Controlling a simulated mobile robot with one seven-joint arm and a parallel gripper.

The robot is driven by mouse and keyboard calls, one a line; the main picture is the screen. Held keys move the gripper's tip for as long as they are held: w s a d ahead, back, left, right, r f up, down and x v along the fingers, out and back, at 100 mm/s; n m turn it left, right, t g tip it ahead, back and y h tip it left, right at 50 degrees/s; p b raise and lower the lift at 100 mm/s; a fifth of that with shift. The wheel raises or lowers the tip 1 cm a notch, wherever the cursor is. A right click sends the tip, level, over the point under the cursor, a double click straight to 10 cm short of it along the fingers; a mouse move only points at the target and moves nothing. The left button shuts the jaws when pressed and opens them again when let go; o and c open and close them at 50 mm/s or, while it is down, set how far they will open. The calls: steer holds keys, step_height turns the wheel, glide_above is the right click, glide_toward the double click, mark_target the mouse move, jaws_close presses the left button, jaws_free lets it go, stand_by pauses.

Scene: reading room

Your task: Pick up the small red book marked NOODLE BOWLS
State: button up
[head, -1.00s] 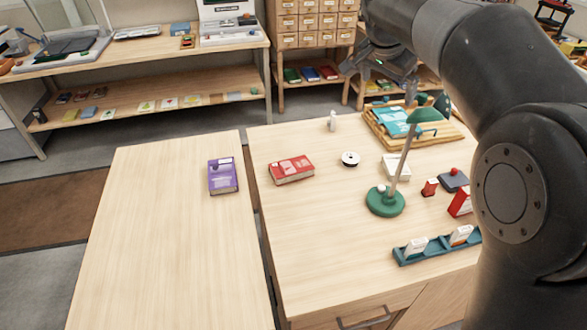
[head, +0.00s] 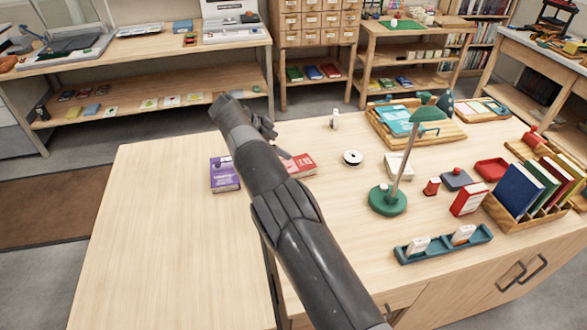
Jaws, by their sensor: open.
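A red book (head: 303,165) lies flat near the left edge of the right-hand table. My arm hides its left part, and its title is too small to read. Another red book or box (head: 468,199) stands at the right, beside the book rack; its lettering cannot be read either. My gripper (head: 267,128) is open, with nothing seen in it. It hangs in the picture just above and left of the flat red book, apart from it as far as I can tell. My forearm blocks part of the view of the fingers.
A purple book (head: 224,174) lies on the left table (head: 150,240), which is otherwise bare. A green lamp (head: 387,200), a black-and-white spool (head: 352,157), a teal holder (head: 445,245) and a rack of upright books (head: 535,215) occupy the right table.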

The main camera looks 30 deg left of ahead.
mark_target(291, 165)
steer(key=f, duration=0.2)
steer(key=w+f, duration=0.1)
steer(key=f, duration=0.3)
steer(key=shift+w+d+f, duration=0.2)
steer(key=shift+d+f, duration=0.15)
steer(key=x, duration=0.5)
steer(key=shift+s+a+f, duration=0.15)
steer(key=shift+s+f, duration=0.05)
steer(key=shift+f, duration=0.2)
steer(key=c, duration=1.1)
